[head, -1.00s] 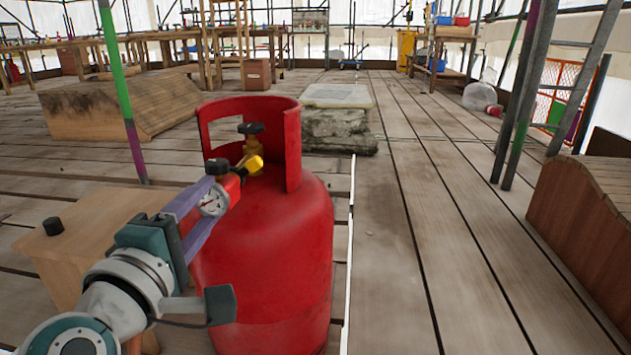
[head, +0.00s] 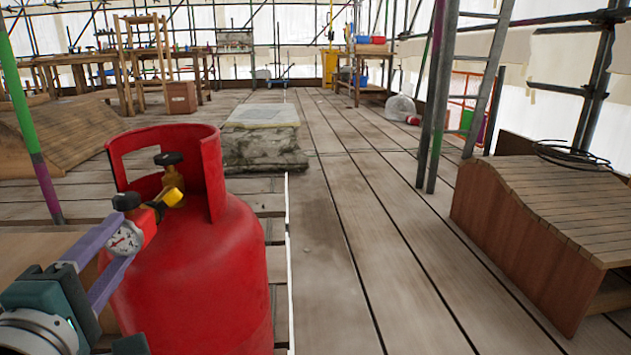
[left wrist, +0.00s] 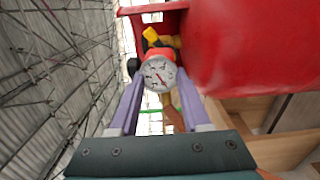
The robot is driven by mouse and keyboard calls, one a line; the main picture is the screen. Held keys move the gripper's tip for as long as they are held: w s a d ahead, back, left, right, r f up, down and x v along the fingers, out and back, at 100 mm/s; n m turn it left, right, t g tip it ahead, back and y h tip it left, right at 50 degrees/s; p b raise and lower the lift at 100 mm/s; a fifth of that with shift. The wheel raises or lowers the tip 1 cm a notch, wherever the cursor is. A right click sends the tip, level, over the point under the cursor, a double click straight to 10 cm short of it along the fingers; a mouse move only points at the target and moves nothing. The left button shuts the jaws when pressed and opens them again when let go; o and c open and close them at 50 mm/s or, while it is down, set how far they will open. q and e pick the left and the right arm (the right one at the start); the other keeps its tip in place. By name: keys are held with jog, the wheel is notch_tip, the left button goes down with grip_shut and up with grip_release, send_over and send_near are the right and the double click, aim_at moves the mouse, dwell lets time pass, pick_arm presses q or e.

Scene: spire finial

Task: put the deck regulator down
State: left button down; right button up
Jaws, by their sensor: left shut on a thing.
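My left gripper (head: 125,240) is shut on the deck regulator (head: 147,224), which has a red body, a round white gauge and a yellow end. The regulator is in front of the collar opening of a large red gas cylinder (head: 205,290), close to its brass valve (head: 170,175). I cannot tell whether regulator and valve touch. In the left wrist view, the regulator's gauge (left wrist: 158,73) faces the camera between the purple fingers, and the red cylinder (left wrist: 250,50) fills the upper right. My right gripper is not in view.
A stone block (head: 262,145) stands behind the cylinder. A slatted wooden ramp (head: 560,210) is at the right, near scaffold poles (head: 437,100). A green and purple pole (head: 30,130) stands at the left. The plank floor (head: 370,230) between cylinder and ramp is clear.

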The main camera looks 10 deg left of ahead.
pick_arm(q)
notch_tip(320, 180, up, 30)
jog(key=a+m+h+p, duration=0.1)
jog(key=m+h+p, duration=0.3)
jog(key=p, duration=2.1)
jog(key=s+d+r+m+g+h+p, duration=0.25)
jog(key=s+d+r+h+p, duration=0.2)
jog(key=r+p, duration=1.05)
jog(key=s+d+r+m+g+h+p, duration=0.25)
jog(key=s+r+m+h+p, duration=0.2)
jog(key=r+p, duration=1.05)
jog(key=s+d+r+m+g+h+p, duration=0.25)
jog(key=d+r+h+p, duration=0.5)
jog(key=r, duration=1.45)
jog(key=a+r+y+p, duration=0.1)
jog(key=a+r+p, duration=0.2)
jog(key=r+p, duration=2.7)
jog(key=p, duration=0.6)
jog(key=shift+s+r+y, duration=0.15)
jog(key=shift+r+y, duration=0.05)
jog(key=shift+y, duration=0.15)
